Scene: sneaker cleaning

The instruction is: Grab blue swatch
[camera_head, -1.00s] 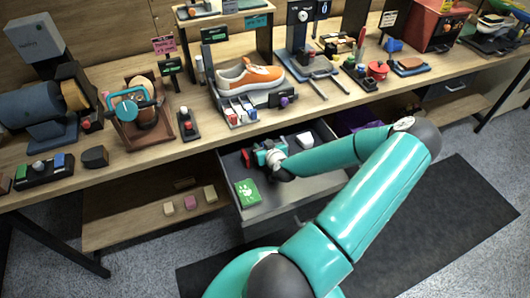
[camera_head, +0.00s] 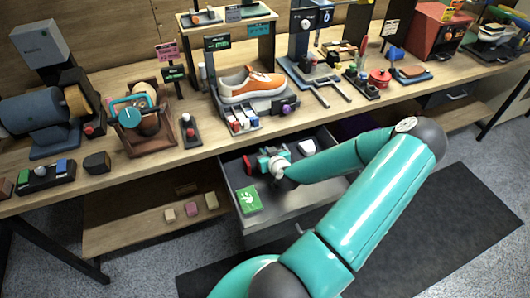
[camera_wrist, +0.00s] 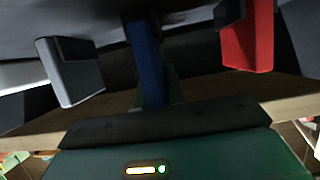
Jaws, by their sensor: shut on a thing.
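The blue swatch (camera_wrist: 147,65) stands upright in the middle of the wrist view, between the jaws of my gripper. My gripper (camera_head: 266,162) is shut on it, low inside the open drawer (camera_head: 290,202). Part of a teal finger shows behind the swatch in the wrist view; the other finger is not clearly visible. In the head view my gripper hides the blue swatch. A red block (camera_wrist: 248,40) and a pale grey block (camera_wrist: 70,72) stand apart on either side of it.
A green card (camera_head: 248,199) lies in the drawer's front left, and a white block (camera_head: 307,146) sits right of my gripper. The workbench above holds an orange sneaker (camera_head: 252,84) and several tools. A lower shelf (camera_head: 150,222) holds small blocks.

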